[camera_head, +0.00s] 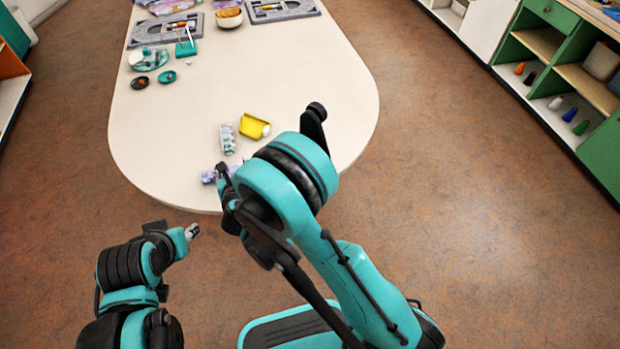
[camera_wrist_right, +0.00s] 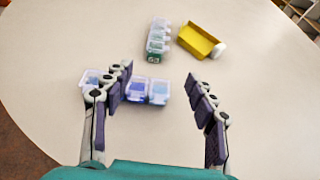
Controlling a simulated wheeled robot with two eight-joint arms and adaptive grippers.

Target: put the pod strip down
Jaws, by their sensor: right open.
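A pod strip with clear lids and blue and purple contents (camera_wrist_right: 158,92) lies on the table near its rounded end. In the right wrist view it runs left to right, and the left finger hides part of it. It shows partly in the head view (camera_head: 208,177) beside my right gripper (camera_head: 222,175). In the right wrist view my right gripper (camera_wrist_right: 160,84) is open, its fingers apart; I cannot tell whether the left finger touches the strip. A second pod strip (camera_wrist_right: 158,40) lies farther off, also in the head view (camera_head: 227,138). My left gripper (camera_head: 192,231) is off the table's near edge, its jaws unclear.
A yellow tray-like container with a white end (camera_wrist_right: 200,41) lies beside the second strip. The pale table (camera_head: 310,80) is clear at the middle and right.

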